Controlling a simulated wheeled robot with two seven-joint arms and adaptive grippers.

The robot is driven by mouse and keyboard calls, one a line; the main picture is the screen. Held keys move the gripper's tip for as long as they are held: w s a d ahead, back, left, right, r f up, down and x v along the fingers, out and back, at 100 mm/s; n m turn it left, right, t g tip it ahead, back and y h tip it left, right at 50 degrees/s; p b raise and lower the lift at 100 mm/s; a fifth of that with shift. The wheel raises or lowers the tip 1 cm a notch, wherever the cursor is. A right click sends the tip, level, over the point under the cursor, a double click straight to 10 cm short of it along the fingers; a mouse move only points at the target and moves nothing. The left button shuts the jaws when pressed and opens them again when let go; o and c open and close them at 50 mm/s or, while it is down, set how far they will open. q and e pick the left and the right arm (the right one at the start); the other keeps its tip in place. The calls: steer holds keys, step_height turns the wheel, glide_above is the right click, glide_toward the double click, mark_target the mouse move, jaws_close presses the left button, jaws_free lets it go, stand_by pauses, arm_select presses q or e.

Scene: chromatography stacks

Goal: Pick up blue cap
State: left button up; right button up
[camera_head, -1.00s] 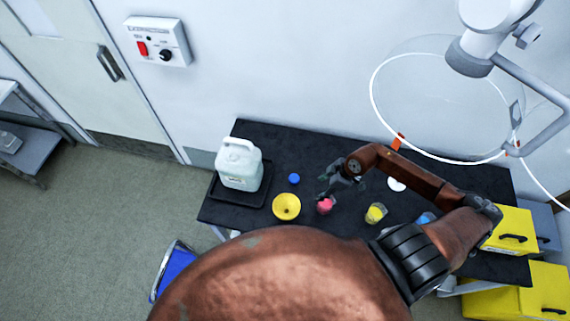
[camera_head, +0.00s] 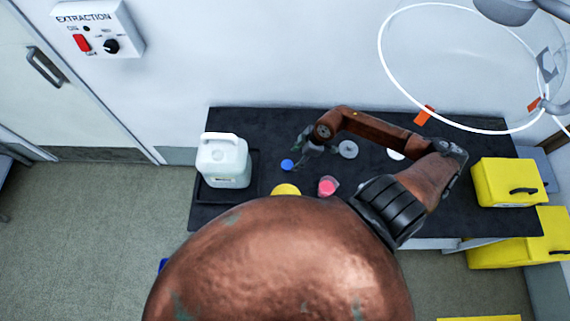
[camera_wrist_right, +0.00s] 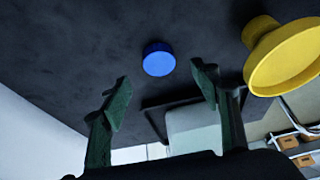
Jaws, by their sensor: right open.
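The blue cap (camera_head: 287,165) lies on the black bench top (camera_head: 350,190), to the right of the white jug. In the right wrist view the blue cap (camera_wrist_right: 158,59) sits beyond and between the two green fingertips, apart from both. My right gripper (camera_head: 300,150) is open and empty, just right of the cap in the head view. It also shows in the right wrist view (camera_wrist_right: 162,95) with its fingers spread wide. My left gripper is not in view.
A white jug (camera_head: 222,160) stands in a black tray (camera_head: 243,196) left of the cap. A yellow funnel (camera_head: 286,189) and a cup of pink liquid (camera_head: 327,187) are nearby. A grey disc (camera_head: 348,149) lies right of my gripper. Yellow boxes (camera_head: 508,180) are at the right.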

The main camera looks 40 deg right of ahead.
mark_target(288, 164)
steer(key=x, duration=0.6)
steer(key=shift+w+f, duration=0.15)
steer(key=shift+f, duration=0.25)
steer(key=shift+c, duration=0.2)
steer(key=c, duration=1)
